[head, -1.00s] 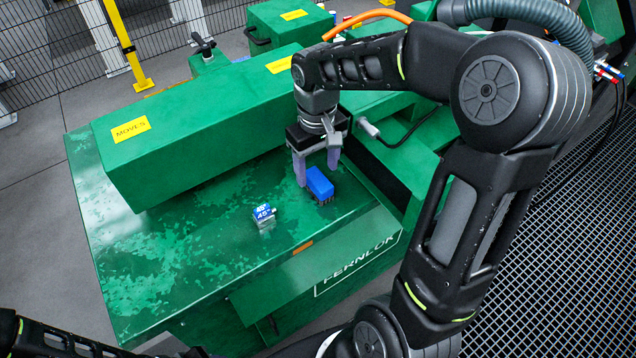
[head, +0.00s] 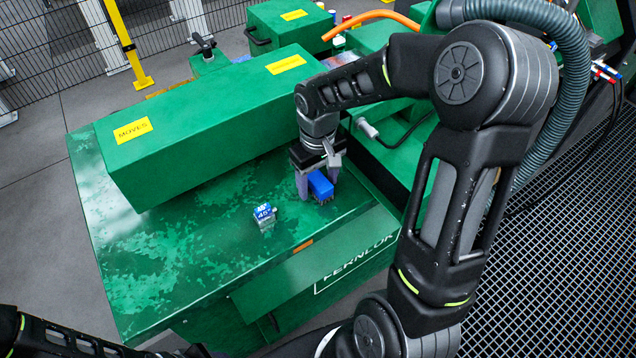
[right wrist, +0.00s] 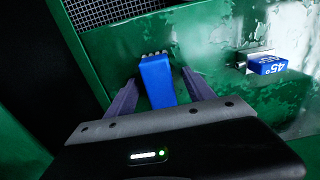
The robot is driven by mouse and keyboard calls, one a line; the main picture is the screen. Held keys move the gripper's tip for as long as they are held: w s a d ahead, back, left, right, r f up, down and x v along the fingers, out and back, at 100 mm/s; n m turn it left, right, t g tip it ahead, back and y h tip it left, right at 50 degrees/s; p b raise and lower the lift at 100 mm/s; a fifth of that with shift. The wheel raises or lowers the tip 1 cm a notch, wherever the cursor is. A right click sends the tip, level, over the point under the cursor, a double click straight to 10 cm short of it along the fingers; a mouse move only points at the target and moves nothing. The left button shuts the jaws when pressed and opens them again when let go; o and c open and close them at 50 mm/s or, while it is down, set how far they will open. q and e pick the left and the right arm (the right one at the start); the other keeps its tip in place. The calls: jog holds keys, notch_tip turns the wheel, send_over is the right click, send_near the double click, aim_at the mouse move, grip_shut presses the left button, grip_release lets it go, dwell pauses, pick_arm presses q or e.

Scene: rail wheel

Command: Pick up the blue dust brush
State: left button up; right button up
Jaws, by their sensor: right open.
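The blue dust brush (head: 320,187) stands on the green machine top, dark bristles down. My right gripper (head: 318,190) is lowered over it, open, with one purple finger on each side of the brush. In the right wrist view the blue brush (right wrist: 157,80) sits between the two fingers of the right gripper (right wrist: 152,92), with pale bristle ends at its far end. Gaps show between fingers and brush there, so they look apart from it. My left arm shows only at the bottom left of the head view; its gripper is out of the picture.
A small blue and silver block marked 45° (head: 264,215) sits left of the brush; it also shows in the right wrist view (right wrist: 266,65). A long green housing (head: 215,125) marked MOVES stands behind. The green top (head: 150,270) is clear at front left.

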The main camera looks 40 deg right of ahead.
jog(key=shift+c, duration=0.3)
grip_shut()
dwell(0.5)
